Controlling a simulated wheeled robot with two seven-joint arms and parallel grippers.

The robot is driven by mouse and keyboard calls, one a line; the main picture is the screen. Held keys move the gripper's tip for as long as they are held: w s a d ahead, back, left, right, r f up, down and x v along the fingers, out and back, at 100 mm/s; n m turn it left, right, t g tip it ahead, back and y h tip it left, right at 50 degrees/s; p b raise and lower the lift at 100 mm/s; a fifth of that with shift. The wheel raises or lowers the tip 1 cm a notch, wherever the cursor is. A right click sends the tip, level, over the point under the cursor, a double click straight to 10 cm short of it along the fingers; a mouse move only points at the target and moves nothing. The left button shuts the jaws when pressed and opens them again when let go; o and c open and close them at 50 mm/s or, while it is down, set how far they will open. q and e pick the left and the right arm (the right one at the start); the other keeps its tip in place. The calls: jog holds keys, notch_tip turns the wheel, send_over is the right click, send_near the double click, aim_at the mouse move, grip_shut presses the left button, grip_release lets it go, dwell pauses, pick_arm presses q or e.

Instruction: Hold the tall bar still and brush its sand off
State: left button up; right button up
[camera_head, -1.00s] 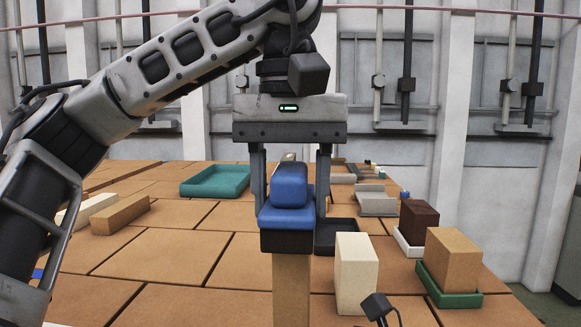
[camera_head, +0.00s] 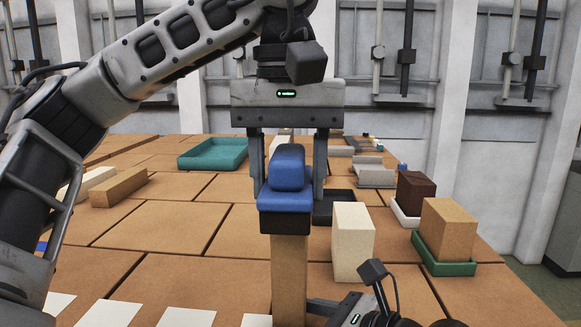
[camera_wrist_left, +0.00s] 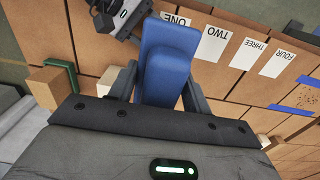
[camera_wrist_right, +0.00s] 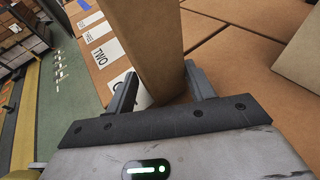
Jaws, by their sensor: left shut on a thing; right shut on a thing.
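The tall tan bar (camera_head: 289,280) stands upright at the front middle of the head view; it also shows in the right wrist view (camera_wrist_right: 150,40). My right gripper (camera_wrist_right: 160,72) is shut on the bar low down, with a finger on each side. My left gripper (camera_head: 288,198) is shut on a blue brush (camera_head: 287,178) with a dark underside. The brush sits at the bar's top end, hiding it; whether it touches cannot be told. The brush also fills the middle of the left wrist view (camera_wrist_left: 165,65). I cannot make out sand on the bar.
A cream block (camera_head: 352,243) stands close to the right of the bar. A tan block in a green tray (camera_head: 446,268) and a dark brown block (camera_head: 415,192) are farther right. A teal tray (camera_head: 212,154) lies back left. White numbered cards (camera_wrist_left: 213,44) lie along the front.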

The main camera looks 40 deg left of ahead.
pick_arm(q)
jog(key=shift+s+r, duration=0.2)
jog(key=shift+r, duration=3.85)
pick_arm(e)
jog(key=o, duration=0.8)
jog(key=shift+o, duration=0.2)
jog(key=v, duration=1.2)
jog(key=shift+s, duration=0.1)
